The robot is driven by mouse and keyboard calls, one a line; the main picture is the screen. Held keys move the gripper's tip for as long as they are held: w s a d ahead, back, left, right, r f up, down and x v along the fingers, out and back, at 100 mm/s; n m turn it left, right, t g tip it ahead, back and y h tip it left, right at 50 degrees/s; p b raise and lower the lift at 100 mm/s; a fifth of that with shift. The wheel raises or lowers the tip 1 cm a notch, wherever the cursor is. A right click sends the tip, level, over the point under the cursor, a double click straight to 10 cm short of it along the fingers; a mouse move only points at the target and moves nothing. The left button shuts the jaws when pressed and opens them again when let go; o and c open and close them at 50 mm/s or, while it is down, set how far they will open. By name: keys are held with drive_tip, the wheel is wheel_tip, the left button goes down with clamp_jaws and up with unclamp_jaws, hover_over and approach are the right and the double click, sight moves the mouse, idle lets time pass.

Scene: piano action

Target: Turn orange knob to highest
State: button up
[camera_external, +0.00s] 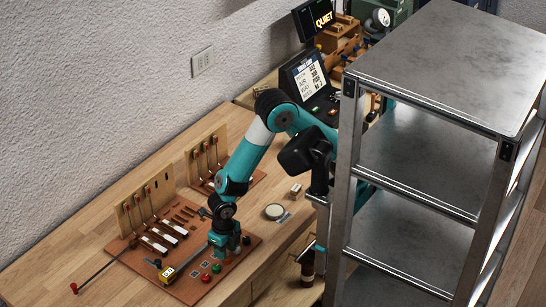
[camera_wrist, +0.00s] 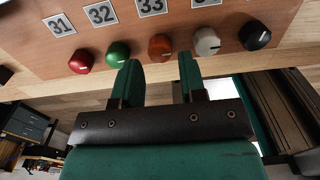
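The orange knob (camera_wrist: 160,46) is in the wrist view, on a brown panel (camera_wrist: 225,14) in a row of knobs. My gripper (camera_wrist: 159,70) is open, with one green finger on each side of the orange knob's place in the picture. A gap shows between knob and fingers; I cannot tell how deep the fingers reach. In the external view my gripper (camera_external: 222,250) points down over the front right part of the panel (camera_external: 188,290) and hides the orange knob. The knob's pointer is not clear.
A red knob (camera_wrist: 81,62) and a green knob (camera_wrist: 118,53) sit left of the orange one; a grey-white knob (camera_wrist: 207,41) and a black knob (camera_wrist: 254,35) sit right. Metal shelving (camera_external: 400,170) stands at right.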

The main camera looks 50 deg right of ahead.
drive_tip(key=shift+f, duration=1.45)
drive_tip(key=shift+c, duration=0.4)
drive_tip(key=c, duration=0.6)
drive_tip(key=shift+o, duration=0.2)
drive_tip(key=shift+m, duration=0.3)
